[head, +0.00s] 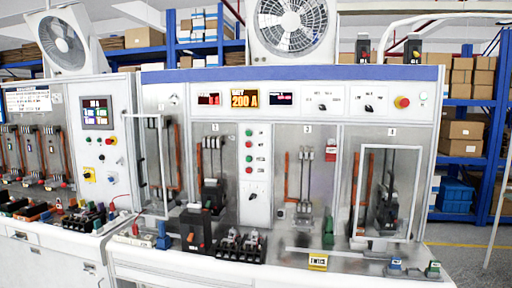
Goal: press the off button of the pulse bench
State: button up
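The test bench (290,75) stands in front of me, a white cabinet with a blue band along its top. Its upper panel has lit displays, and the middle one (245,99) reads "200 A". A narrow white button panel (257,205) in the centre carries a column of red and green buttons, among them a red button (249,170), with a dark rotary knob below. A larger red knob on a yellow base (402,102) sits at the upper right. Labels are too small to read, so I cannot tell which button is off. My gripper is not in view.
A second bench (62,92) with a small screen stands at the left. Breakers and coloured clamps (240,243) lie on the front ledge. An open framed door (362,195) stands at the right bay. Shelves with boxes (465,130) are behind; floor shows at right.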

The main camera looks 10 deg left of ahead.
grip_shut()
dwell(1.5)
